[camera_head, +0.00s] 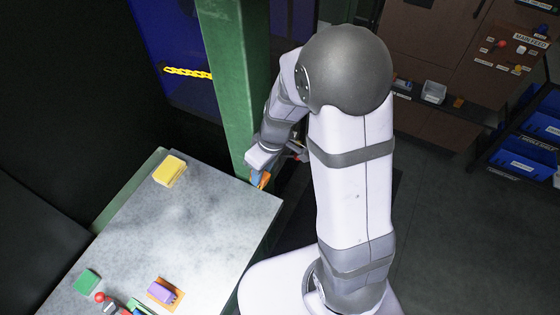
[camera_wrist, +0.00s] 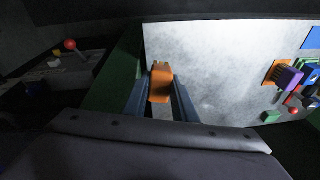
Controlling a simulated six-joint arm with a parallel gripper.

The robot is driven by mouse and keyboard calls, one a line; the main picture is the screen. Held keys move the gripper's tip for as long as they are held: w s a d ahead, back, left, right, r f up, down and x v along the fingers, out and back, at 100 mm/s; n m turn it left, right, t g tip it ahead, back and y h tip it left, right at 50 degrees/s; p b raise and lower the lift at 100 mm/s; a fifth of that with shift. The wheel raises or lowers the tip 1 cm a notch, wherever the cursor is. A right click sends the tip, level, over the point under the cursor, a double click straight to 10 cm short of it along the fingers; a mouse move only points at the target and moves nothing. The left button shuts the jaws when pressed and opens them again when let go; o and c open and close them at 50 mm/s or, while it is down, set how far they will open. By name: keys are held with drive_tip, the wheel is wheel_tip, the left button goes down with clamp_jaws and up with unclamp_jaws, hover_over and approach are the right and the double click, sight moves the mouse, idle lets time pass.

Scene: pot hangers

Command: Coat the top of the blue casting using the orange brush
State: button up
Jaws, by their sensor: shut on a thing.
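My gripper (camera_wrist: 160,90) is shut on the orange brush (camera_wrist: 160,80), which sits between its two fingers in the wrist view. In the head view my gripper (camera_head: 260,178) is at the right corner of the grey table (camera_head: 215,215), and a bit of the orange brush (camera_head: 265,179) shows there. A blue piece (camera_wrist: 309,73) shows among the cluster at the right of the wrist view, apart from the gripper. Whether it is the blue casting I cannot tell.
A yellow block (camera_head: 170,170) lies at the table's far end. A purple block on an orange pad (camera_head: 178,299), a green block (camera_head: 88,281) and a red ball (camera_head: 100,297) are at the near end. The table's middle is clear. A green post (camera_head: 232,80) stands beside my arm.

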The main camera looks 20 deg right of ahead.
drive_tip(key=s+a+n+g, duration=0.15)
drive_tip(key=a+n, duration=0.25)
drive_tip(key=a, duration=0.4)
drive_tip(key=s+a+n, duration=0.2)
drive_tip(key=a+n, duration=0.2)
drive_tip(key=a, duration=0.3)
drive_tip(key=s+a+f+n+h, duration=0.1)
drive_tip(key=s+a+n+h, duration=0.1)
drive_tip(key=s+a+n, duration=1)
drive_tip(key=shift+s+a+f+b, duration=0.4)
drive_tip(key=shift+s+a, duration=3.95)
drive_tip(key=shift+a, duration=1.6)
drive_tip(key=shift+r+t, duration=0.1)
drive_tip(key=shift+t, duration=0.15)
wheel_tip(320, 180, up, 5)
drive_tip(key=m+p, duration=0.1)
drive_tip(key=m, duration=0.7)
drive_tip(key=shift+m, duration=0.4)
